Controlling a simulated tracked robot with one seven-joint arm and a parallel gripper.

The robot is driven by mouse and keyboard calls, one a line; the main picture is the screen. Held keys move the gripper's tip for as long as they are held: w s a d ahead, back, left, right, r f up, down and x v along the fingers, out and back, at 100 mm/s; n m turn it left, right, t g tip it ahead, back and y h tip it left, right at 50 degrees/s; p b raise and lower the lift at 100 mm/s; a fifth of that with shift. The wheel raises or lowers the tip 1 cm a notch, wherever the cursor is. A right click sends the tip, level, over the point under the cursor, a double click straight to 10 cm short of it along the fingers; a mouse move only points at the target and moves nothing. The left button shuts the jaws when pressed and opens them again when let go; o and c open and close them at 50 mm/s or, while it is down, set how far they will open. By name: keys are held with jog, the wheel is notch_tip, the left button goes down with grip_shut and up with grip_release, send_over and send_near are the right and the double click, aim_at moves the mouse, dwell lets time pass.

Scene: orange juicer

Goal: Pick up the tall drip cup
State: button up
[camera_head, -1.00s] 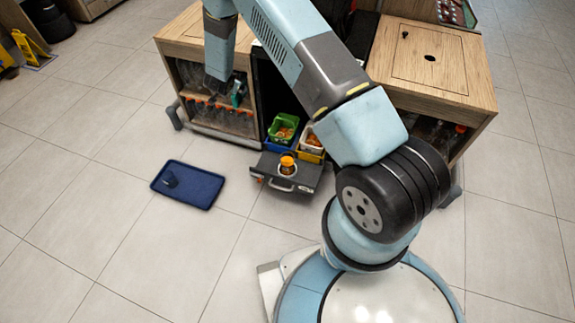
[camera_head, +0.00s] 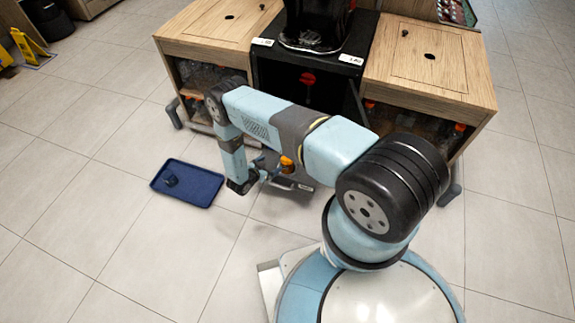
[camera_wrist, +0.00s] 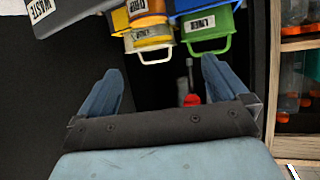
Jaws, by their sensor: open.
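An orange cup (camera_head: 287,163) with a lighter part below stands on the dark drawer-like case in front of the cabinet, partly hidden by my arm in the head view. An orange, labelled container at the top edge of the wrist view (camera_wrist: 148,20) looks like the same cup, but its label is hard to read and its upper part is cut off. My gripper (camera_wrist: 160,72) is open with nothing between its fingers. The orange container lies beyond the fingertips, apart from them. In the head view my gripper (camera_head: 268,172) is low, just left of the cup.
Yellow (camera_wrist: 150,42) and green (camera_wrist: 208,45) bins sit close by the orange container. A grey case marked WASTE (camera_wrist: 75,12) is at the left. Wooden cabinets (camera_head: 430,60) stand behind. A blue tray (camera_head: 188,184) lies on open floor to the left.

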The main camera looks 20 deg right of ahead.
aim_at(287, 158)
jog(key=x, duration=0.4)
jog(key=s+x, duration=0.1)
jog(key=x, duration=0.4)
jog(key=f+x, duration=0.1)
jog(key=x, duration=0.4)
jog(key=shift+s+d, duration=0.2)
jog(key=shift+d, duration=0.05)
jog(key=shift+r, duration=0.1)
jog(key=c, duration=1.7)
jog(key=shift+c, duration=0.2)
